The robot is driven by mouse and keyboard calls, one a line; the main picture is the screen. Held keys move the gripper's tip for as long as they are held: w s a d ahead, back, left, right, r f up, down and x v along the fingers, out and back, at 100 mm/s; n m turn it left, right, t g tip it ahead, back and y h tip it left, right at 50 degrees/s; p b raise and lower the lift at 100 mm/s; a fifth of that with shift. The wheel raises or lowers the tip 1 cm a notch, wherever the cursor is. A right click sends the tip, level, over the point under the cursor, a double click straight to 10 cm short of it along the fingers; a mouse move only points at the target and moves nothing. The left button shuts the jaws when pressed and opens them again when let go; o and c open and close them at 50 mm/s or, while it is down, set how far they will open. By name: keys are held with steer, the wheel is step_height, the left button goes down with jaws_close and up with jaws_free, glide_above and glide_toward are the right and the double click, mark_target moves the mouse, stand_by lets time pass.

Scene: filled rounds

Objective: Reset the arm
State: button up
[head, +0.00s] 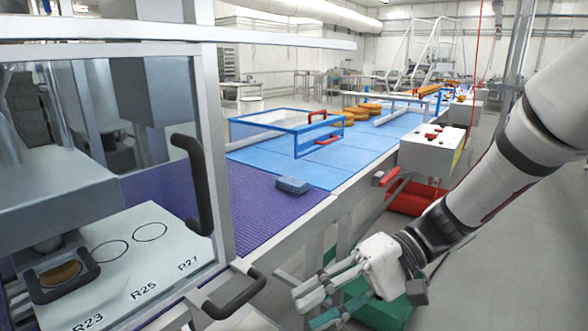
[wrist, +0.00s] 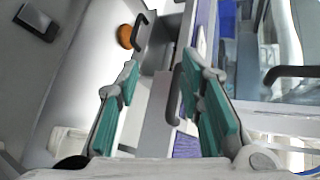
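My gripper (head: 336,300) is at the lower right of the head view, in front of the conveyor's side, with my white arm reaching in from the right edge. In the wrist view my gripper (wrist: 162,100) shows two teal-padded fingers spread wide apart, with nothing held between them. It is open and touches nothing that I can see.
A clear-walled machine (head: 110,150) with a dark handle stands at the left, a round piece (head: 62,272) inside it. A purple and blue conveyor (head: 262,205) carries a blue sponge-like block (head: 292,185). A control box (head: 432,148) and a red bin (head: 415,197) are at the right.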

steer(key=s+d+r+m+t+h, duration=0.1)
steer(key=s+d+r+t+h, duration=0.15)
steer(key=s+d+h, duration=0.45)
steer(key=s+d+r+t+h, duration=0.1)
steer(key=s+d+t+h, duration=0.2)
steer(key=s+d+h, duration=0.45)
step_height(320, 180, up, 15)
steer(key=s+t+y+p, duration=0.2)
steer(key=p, duration=1.1)
steer(key=shift+s+d+t+p, duration=0.15)
steer(key=shift+d+t+p, duration=0.2)
steer(key=shift+d, duration=0.1)
